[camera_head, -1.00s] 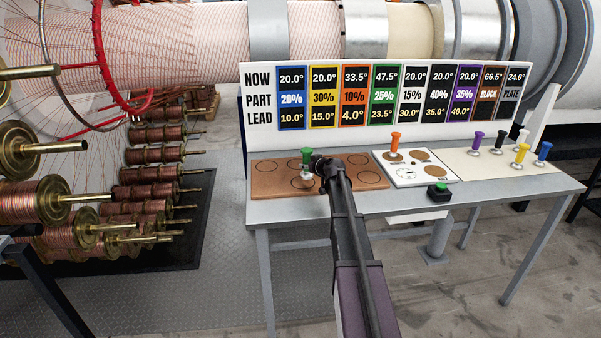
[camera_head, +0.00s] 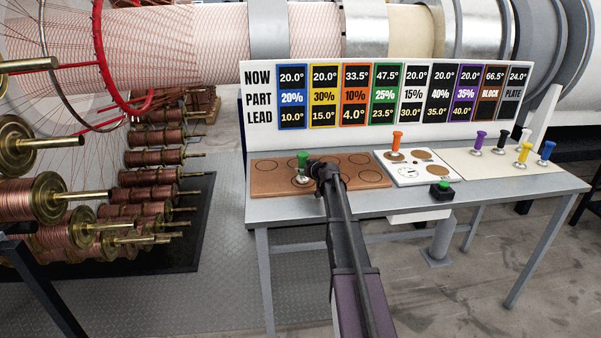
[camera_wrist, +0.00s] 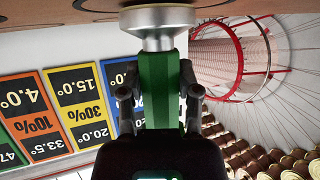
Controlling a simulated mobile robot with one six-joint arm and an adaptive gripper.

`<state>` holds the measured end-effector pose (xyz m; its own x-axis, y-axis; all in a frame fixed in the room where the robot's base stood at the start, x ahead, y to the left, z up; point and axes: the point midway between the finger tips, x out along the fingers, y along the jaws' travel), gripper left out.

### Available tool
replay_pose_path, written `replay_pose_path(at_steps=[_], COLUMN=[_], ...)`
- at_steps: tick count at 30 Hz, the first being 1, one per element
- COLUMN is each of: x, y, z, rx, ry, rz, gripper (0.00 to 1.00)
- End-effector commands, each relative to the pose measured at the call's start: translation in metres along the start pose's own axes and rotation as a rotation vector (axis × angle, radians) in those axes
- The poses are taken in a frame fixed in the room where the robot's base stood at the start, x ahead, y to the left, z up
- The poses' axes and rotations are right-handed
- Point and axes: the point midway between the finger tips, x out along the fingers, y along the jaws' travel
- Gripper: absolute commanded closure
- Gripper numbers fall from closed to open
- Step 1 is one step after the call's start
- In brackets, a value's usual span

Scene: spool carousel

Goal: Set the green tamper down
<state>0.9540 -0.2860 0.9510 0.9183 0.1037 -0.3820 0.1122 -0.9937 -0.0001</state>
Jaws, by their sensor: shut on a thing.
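The green tamper (camera_head: 302,161), with a green handle and a silver foot, stands upright over the left part of the brown board (camera_head: 262,187) with marked circles. My gripper (camera_wrist: 160,92) is shut on the tamper's green handle, which shows large in the wrist view (camera_wrist: 158,70). That view is upside down, with the silver foot (camera_wrist: 157,18) at the top against the brown board (camera_wrist: 60,14). The foot is very close to the board or touching it; I cannot tell which. In the head view my arm hides part of the board.
An orange tamper (camera_head: 396,141) stands on a white panel (camera_head: 430,178) to the right. A black box with a green button (camera_head: 441,188) sits in front of it. Several other tampers stand on the cream board (camera_head: 465,166). A sign (camera_head: 262,115) rises behind the table.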

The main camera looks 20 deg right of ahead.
Motion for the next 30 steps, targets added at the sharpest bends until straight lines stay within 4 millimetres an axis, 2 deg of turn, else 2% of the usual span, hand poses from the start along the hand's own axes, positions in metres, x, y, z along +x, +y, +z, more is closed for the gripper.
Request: replay_pose_path(at_steps=[9, 10, 13, 30], x=[0.0013, 0.001, 0.0008, -0.0008], y=[0.0005, 0.0005, 0.0006, 0.0009], z=[0.0036, 0.0029, 0.0025, -0.001], rx=[0.0, 0.0, 0.0, 0.0], ry=[0.0, 0.0, 0.0, 0.0], rz=[0.001, 0.001, 0.001, 0.001], gripper=[1.0, 0.51, 0.22, 0.22])
